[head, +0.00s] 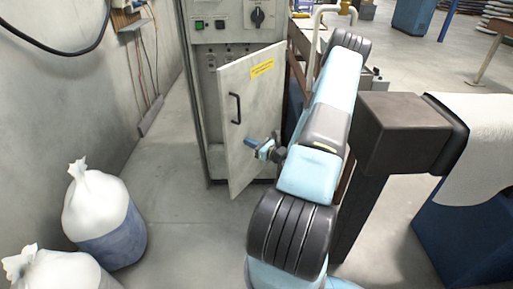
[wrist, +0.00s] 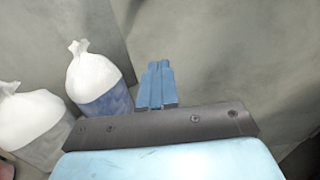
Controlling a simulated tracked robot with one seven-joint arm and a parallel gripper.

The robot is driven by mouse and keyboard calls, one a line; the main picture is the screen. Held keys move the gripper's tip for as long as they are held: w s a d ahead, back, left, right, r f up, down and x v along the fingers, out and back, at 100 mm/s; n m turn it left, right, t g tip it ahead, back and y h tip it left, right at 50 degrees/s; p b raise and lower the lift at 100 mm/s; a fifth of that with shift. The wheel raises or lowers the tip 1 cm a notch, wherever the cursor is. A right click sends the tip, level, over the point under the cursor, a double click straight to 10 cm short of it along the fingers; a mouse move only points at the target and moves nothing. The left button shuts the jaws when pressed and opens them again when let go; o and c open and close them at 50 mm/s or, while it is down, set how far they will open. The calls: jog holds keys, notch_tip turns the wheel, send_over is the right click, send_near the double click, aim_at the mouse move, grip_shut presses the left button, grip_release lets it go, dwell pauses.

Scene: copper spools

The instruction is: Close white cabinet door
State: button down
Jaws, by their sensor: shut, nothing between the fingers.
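The white cabinet door (head: 239,110) stands partly open in the head view, swung out from the cabinet (head: 197,75). It has a black vertical handle (head: 235,107) on its left part and a yellow label near its top. My gripper (head: 264,148) is in front of the door's lower right part, below and right of the handle. I cannot tell whether it touches the door. In the wrist view my gripper (wrist: 158,85) is shut with its blue fingers together and nothing between them. The door does not show clearly in the wrist view.
A dark frame with a white roll (head: 475,140) is right of my arm. The floor left of the door is clear.

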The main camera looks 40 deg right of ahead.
aim_at(234, 135)
jog(key=shift+x, duration=3.05)
